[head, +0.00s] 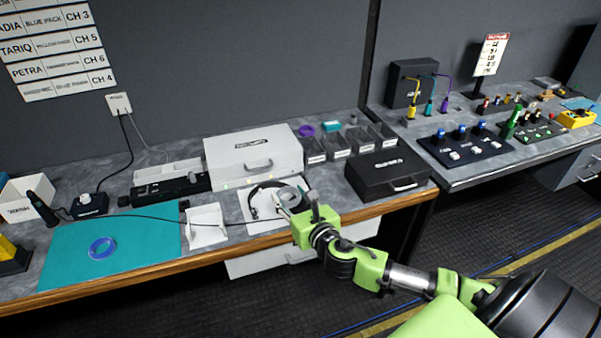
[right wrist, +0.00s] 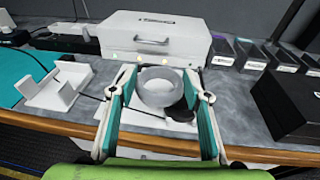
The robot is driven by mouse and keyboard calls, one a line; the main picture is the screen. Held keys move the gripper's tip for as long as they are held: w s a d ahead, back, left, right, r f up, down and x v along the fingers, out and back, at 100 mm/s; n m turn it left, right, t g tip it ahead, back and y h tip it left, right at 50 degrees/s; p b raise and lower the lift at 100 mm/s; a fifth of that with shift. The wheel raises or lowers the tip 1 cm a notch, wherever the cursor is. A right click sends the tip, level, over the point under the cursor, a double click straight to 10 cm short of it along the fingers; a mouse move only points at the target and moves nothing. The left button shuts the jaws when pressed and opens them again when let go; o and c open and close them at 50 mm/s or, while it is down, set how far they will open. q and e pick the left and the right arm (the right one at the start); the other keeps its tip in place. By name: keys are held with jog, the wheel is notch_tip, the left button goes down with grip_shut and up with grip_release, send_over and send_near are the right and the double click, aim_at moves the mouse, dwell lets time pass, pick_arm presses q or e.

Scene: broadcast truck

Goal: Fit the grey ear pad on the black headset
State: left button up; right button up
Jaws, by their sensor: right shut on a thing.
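The black headset (head: 257,190) lies on a white pad (head: 262,213) on the bench, in front of the white case; my right gripper partly covers it. A dark part of the headset (right wrist: 181,113) shows beside the ear pad in the right wrist view. The grey ear pad (right wrist: 160,90) is a pale ring between the fingers of my right gripper (right wrist: 160,76), which is shut on it. In the head view my right gripper (head: 291,197) is over the headset's right side. I cannot tell whether the ear pad touches the headset. My left gripper is not in view.
A white case (head: 252,153) stands behind, a black case (head: 388,174) to the right. A white stand (head: 206,226) is close on the left. Small bins (head: 338,147) line the back. A blue ring (head: 102,247) lies on the teal mat (head: 150,240). A cable crosses the bench.

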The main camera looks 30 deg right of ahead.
jog(key=r, duration=0.1)
send_over(303, 205)
jog(key=shift+s+a+r, duration=0.1)
jog(key=shift+a+r, duration=0.1)
jog(key=shift+a, duration=0.15)
jog(key=shift+w+d+r+y, duration=0.1)
jog(key=shift+w+d+y, duration=0.1)
jog(key=shift+d+y, duration=0.15)
jog(key=shift+p, duration=0.3)
jog(key=shift+r+p, duration=0.15)
jog(key=shift+p, duration=0.2)
notch_tip(303, 205, down, 6)
jog(key=b, duration=0.4)
jog(key=shift+b, duration=0.35)
jog(key=shift+s+p, duration=0.1)
jog(key=shift+p, duration=0.55)
dwell(0.3)
jog(key=shift+f+b, duration=0.75)
jog(key=shift+f, duration=0.2)
jog(key=shift+c, duration=0.2)
